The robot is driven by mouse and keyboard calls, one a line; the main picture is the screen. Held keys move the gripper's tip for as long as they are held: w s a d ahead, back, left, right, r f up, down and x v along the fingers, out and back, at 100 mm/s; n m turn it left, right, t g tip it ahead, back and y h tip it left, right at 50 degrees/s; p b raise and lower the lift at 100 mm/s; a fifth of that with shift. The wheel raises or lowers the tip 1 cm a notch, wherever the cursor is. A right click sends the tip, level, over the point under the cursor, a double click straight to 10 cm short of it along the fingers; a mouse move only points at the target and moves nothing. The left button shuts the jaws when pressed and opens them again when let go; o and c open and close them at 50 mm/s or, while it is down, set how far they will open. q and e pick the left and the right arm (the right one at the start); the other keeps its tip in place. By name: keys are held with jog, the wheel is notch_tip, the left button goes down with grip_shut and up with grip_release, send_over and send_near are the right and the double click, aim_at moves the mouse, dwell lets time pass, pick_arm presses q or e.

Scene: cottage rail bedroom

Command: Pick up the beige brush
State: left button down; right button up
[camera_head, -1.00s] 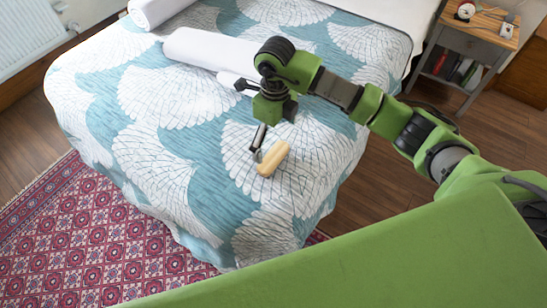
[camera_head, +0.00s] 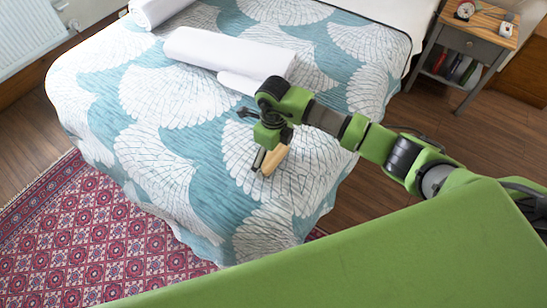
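The beige brush (camera_head: 274,161) lies on the patterned bedspread near the front of the bed. My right gripper (camera_head: 271,150) is over it, pointing down, and covers the brush's far end. One grey finger shows on the left side of the brush, and a dark part of the gripper shows on its right. The fingers look spread, with the brush between or just below them. Whether they touch it cannot be seen. My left gripper is not in view.
A rolled white towel (camera_head: 215,50) and a smaller white roll (camera_head: 236,83) lie on the bed (camera_head: 150,160) behind the gripper. A nightstand (camera_head: 470,45) with a clock stands at the back right. The bedspread left of the brush is clear.

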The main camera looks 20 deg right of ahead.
aim_at(273, 155)
jog(key=c, duration=0.8)
jog(key=shift+r, duration=0.1)
jog(key=shift+w+r, duration=0.1)
jog(key=shift+r, duration=0.3)
notch_tip(273, 155, up, 2)
jog(key=shift+r, duration=0.2)
jog(key=s+r, duration=0.1)
jog(key=s+a+r, duration=0.1)
jog(key=r, duration=0.1)
jog(key=s+a+r, duration=0.1)
jog(key=r, duration=0.1)
jog(key=shift+s+a+b, duration=0.1)
jog(key=shift+s+b, duration=0.25)
jog(key=s+a+r, duration=0.1)
jog(key=s, duration=0.2)
jog(key=s+a+r, duration=0.2)
jog(key=s+a+r+b, duration=0.1)
jog(key=s, duration=0.2)
jog(key=shift+s+a+r, duration=0.35)
jog(key=shift+a+r, duration=0.05)
